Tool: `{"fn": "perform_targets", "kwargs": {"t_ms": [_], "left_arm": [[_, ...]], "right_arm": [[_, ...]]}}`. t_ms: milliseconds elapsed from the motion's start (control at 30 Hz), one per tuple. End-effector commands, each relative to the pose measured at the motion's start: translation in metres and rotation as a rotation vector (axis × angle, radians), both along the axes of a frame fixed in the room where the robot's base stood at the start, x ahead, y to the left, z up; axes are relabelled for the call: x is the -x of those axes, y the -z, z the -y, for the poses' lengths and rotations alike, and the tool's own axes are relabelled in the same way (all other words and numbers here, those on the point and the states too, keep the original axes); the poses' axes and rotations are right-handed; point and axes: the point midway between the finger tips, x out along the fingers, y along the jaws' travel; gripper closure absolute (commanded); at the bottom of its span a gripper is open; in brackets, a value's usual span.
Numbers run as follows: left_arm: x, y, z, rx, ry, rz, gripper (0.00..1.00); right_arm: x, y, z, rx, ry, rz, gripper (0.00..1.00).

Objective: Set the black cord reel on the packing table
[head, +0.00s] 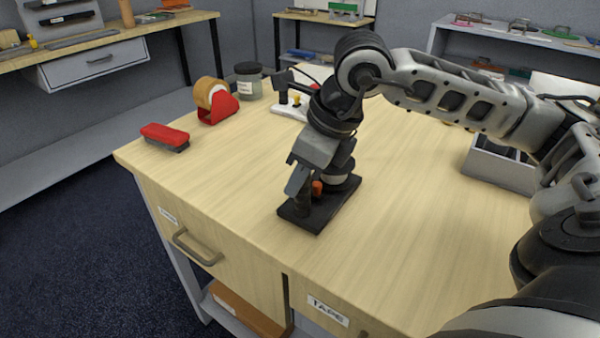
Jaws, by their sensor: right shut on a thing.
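The black cord reel (326,212) is at the front part of the packing table (410,215), near the front edge. Its flat dark base shows, with a pale round part and a small orange part above it. My right gripper (304,192) points down and is shut on the reel, hiding much of it. The base looks level and at or very close to the tabletop; I cannot tell whether it touches. My left gripper is not in view.
A grey bin (497,168) stands at right. The middle right tabletop is clear.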

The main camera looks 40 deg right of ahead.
Motion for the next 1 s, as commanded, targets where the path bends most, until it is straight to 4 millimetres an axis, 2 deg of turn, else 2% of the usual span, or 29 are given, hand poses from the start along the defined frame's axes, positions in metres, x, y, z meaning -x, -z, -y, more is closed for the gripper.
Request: {"fn": "perform_targets", "kwargs": {"t_ms": [33,100,367,500,567,900,1000], "left_arm": [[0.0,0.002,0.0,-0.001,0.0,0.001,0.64],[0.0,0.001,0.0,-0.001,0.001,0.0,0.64],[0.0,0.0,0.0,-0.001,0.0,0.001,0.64],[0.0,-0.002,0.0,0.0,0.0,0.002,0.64],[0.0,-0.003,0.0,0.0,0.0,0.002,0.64],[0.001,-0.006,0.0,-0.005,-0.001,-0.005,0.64],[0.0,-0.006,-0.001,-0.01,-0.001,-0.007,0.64]], "right_arm": [[0.0,0.002,0.0,0.0,0.0,0.0,0.73],[0.0,0.001,0.0,0.0,0.0,0.0,0.54],[0.0,0.001,0.0,0.0,0.0,0.0,0.54],[0.001,-0.006,0.001,0.0,0.002,0.002,0.54],[0.003,-0.014,0.003,0.0,0.002,0.004,0.54],[0.027,-0.081,0.017,0.0,0.002,0.005,0.54],[0.032,-0.096,0.02,0.0,0.003,0.002,0.54]]}}
